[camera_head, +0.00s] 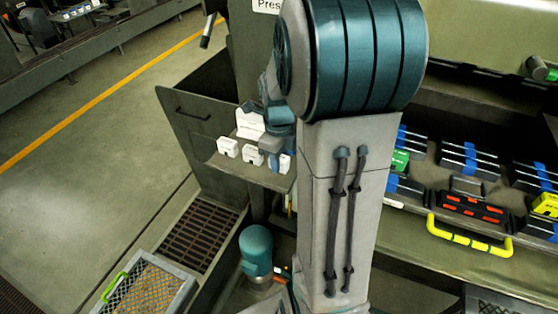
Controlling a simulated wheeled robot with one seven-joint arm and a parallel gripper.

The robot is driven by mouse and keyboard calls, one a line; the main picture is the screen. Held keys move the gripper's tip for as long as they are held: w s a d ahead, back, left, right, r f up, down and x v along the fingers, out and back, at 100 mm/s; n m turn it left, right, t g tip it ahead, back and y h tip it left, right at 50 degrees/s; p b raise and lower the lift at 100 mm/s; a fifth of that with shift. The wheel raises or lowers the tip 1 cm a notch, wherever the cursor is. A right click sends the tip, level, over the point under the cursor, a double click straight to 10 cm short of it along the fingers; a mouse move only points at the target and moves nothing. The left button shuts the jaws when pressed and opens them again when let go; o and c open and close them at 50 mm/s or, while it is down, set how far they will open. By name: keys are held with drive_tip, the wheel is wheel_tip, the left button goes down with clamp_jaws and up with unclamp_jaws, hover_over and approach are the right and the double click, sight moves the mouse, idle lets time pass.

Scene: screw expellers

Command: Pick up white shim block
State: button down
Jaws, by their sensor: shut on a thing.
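My gripper (274,157) is partly hidden behind my arm, low over a small shelf at centre left. It is shut on a white shim block (285,164), of which only a small part shows beside the fingers. Two other small white blocks stand on the shelf to the left, one at the left end (228,147) and one nearer the gripper (253,155). A larger white piece (250,123) stands behind them. I cannot tell whether the held block is clear of the shelf.
The shelf (228,165) joins a dark open bin (198,110) on its left. A mesh-topped crate (150,290) stands at lower left. Open floor lies left.

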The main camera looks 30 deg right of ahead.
wheel_tip(320, 180, up, 18)
drive_tip(key=shift+f, duration=0.25)
drive_tip(key=shift+d, duration=0.1)
idle(0.8)
